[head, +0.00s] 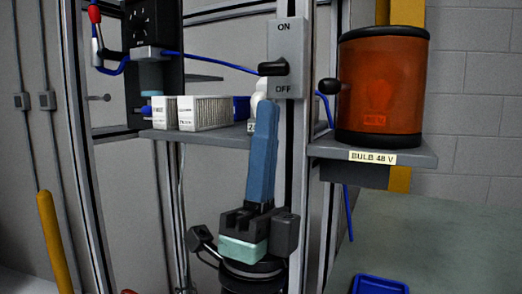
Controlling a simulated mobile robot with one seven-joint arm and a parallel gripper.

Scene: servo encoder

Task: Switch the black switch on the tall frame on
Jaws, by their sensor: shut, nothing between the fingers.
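The black switch (274,68) juts out from a grey plate (287,42) on an upright of the tall frame (299,180). The plate reads ON above the lever and OFF below it. The lever sits closer to the OFF word. My gripper (266,106) has its long blue fingers together, with nothing between them. They point up and away, and their tips appear just below the switch and the OFF word. I cannot tell the depth gap between the tips and the lever; they look apart in the picture.
An orange lamp (378,88), not visibly glowing, stands on a shelf (423,158) labelled BULB 48 V at right, with a black knob (328,86) beside it. White ribbed blocks (205,113) sit on a left shelf. Blue cables cross behind. A blue tray (380,286) lies lower right.

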